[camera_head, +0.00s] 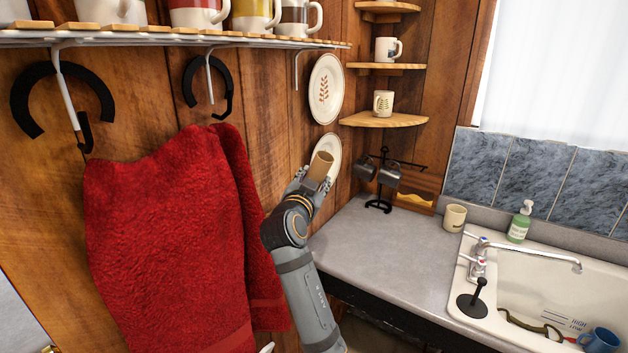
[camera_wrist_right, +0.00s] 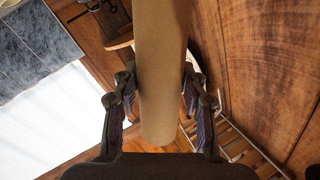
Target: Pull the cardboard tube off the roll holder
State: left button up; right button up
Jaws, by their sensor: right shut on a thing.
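The cardboard tube (camera_head: 321,163) is a plain brown cylinder, held by my right gripper (camera_head: 315,184) in front of the wood wall, left of the counter. In the right wrist view the tube (camera_wrist_right: 161,65) runs lengthwise between the two fingers of my right gripper (camera_wrist_right: 161,90), which is shut on it. One end of the tube shows near the palm; the other end runs out of the picture top. I cannot make out the roll holder in either view, so whether the tube is still on it does not show. My left gripper is not in view.
A red towel (camera_head: 175,240) hangs left of my right arm, under a mug shelf (camera_head: 150,38). Plates (camera_head: 325,90) hang behind the gripper. The grey counter (camera_head: 385,245) holds a black mug stand (camera_head: 378,205) and a cream cup (camera_head: 454,217). A sink (camera_head: 530,290) is at right.

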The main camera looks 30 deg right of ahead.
aim_at(320, 166)
jog(key=shift+s+d+r+p, duration=0.1)
jog(key=shift+s+r+p, duration=0.05)
jog(key=shift+r+p, duration=0.4)
jog(key=r, duration=0.1)
jog(key=s+r+p, duration=0.1)
jog(key=r+p, duration=0.1)
jog(key=shift+s+d+r, duration=0.3)
jog(key=shift+s+r, duration=0.05)
jog(key=shift+r, duration=0.05)
jog(key=s+d+r+p, duration=0.2)
jog(key=s+r+p, duration=0.3)
jog(key=r+p, duration=0.3)
jog(key=shift+s+d+r, duration=0.15)
jog(key=shift+s+r, duration=0.05)
jog(key=shift+r, duration=1.95)
jog(key=shift+f, duration=0.1)
